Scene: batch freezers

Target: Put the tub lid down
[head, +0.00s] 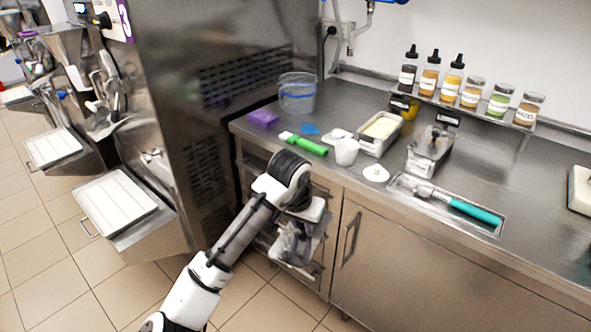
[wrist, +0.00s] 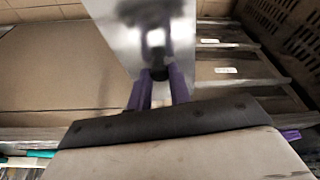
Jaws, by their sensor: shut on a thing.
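My gripper (wrist: 160,78) has purple fingers shut on the dark knob of a shiny metal panel, which looks like the tub lid (wrist: 128,20). The lid reaches away from the fingers toward the top of the wrist view. In the head view my arm bends down in front of the counter's front edge, and the gripper and lid are hard to make out there. An open metal tub (head: 363,143) with pale yellow contents stands on the counter (head: 350,98). A second metal tub (head: 428,157) stands to its right.
A green-handled tool (head: 306,144), a white jug (head: 346,152) and a white disc (head: 376,173) lie near the front edge. A tray (head: 492,232) holds a teal-handled scoop (head: 472,211). A clear bucket (head: 297,93) and bottles (head: 430,74) stand behind. Bare counter shows at right.

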